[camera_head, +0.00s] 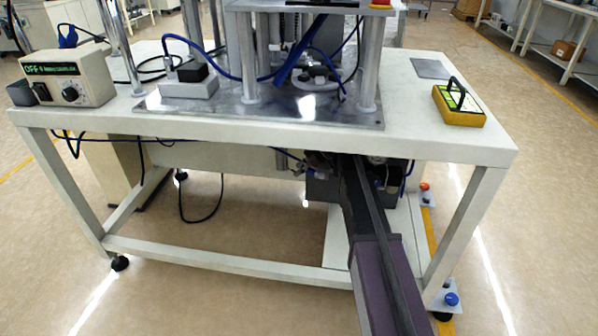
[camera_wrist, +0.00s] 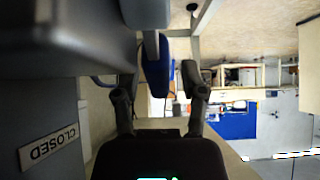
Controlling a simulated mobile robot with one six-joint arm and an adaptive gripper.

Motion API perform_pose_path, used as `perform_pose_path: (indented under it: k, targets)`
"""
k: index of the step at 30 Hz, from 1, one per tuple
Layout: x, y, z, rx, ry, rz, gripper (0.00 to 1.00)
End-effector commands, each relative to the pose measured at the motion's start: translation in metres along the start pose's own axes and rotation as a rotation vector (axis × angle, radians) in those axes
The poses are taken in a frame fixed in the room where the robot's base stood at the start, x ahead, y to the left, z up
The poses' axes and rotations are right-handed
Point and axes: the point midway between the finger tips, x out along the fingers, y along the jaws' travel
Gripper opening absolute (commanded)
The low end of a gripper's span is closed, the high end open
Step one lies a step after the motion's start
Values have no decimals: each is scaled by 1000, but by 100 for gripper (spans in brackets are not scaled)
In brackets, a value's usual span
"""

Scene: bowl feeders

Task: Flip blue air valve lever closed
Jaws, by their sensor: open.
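In the wrist view a blue lever (camera_wrist: 156,77) hangs from a short silver stem (camera_wrist: 150,45) below a grey rounded body (camera_wrist: 146,12). My gripper (camera_wrist: 157,85) is open, with one finger on each side of the lever. I cannot tell whether either finger touches it. The left fingertip is partly lost against a dark grey housing. A tilted plate reading CLOSED (camera_wrist: 48,147) is at the lower left. In the head view my arm reaches under the workbench, and the gripper and lever are hidden there.
The white workbench (camera_head: 440,140) stands over my arm, its legs on both sides. On top are a control box (camera_head: 67,80) at left, a metal fixture in the middle and a yellow device (camera_head: 459,104) at right. A blue knob (camera_head: 450,299) sits low by the right leg.

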Motion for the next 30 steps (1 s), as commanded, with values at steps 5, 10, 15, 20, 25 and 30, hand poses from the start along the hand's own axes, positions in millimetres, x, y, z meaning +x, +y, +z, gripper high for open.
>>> perform_pose_path:
  k: [5,10,15,20,25,30]
  targets:
    - [1,0,0,0,0,0,54]
    - [1,0,-1,0,0,-1,39]
    - [1,0,-1,-1,0,-1,0]
    - [1,0,-1,-1,0,-1,0]
    - [3,-1,-3,-3,5,-3,0]
    - [7,-4,-8,-9,26,-11,0]
